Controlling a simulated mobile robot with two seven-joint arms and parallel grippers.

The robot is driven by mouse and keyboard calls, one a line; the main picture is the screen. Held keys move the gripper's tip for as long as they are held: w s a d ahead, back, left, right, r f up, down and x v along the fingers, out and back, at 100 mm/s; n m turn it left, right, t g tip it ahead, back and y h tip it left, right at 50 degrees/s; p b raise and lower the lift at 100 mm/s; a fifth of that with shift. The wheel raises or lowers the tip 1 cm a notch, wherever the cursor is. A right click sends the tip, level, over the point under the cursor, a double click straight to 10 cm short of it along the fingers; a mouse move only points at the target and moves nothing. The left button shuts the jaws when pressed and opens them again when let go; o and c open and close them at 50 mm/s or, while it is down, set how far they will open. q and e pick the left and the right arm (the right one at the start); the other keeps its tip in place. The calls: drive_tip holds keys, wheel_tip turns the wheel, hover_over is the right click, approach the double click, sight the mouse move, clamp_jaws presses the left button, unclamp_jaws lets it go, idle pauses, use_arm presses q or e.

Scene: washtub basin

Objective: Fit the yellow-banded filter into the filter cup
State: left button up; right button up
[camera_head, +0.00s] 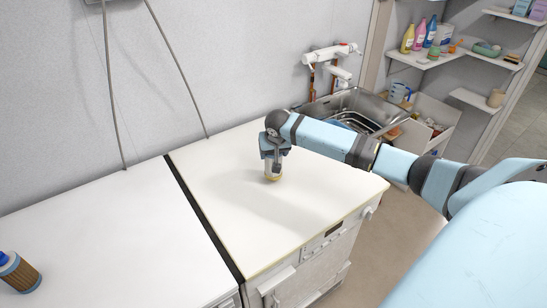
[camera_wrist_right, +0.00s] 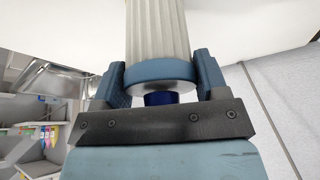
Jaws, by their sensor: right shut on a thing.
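My right gripper (camera_head: 273,152) is over the right-hand white machine top, pointing down. It is shut on a pleated filter. In the right wrist view the gripper (camera_wrist_right: 160,85) has one finger on each side of the filter's blue end cap (camera_wrist_right: 158,76); the pale pleated body (camera_wrist_right: 158,30) extends away from the gripper. In the head view the filter's lower end (camera_head: 272,177) looks yellowish and is close to the white top; I cannot tell whether it touches. I cannot make out the filter cup. My left gripper is not in view.
A brown pleated filter with a blue cap (camera_head: 20,274) is at the left edge on the left white top (camera_head: 110,240). A dark gap separates the two tops. The right top (camera_head: 225,190) is otherwise clear. A sink (camera_head: 350,108) and shelves with bottles (camera_head: 420,35) are behind.

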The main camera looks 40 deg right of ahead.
drive_tip(key=shift+f, duration=1.35)
drive_tip(key=o, duration=1.2)
drive_tip(key=shift+f, duration=0.1)
drive_tip(key=shift+c, duration=0.2)
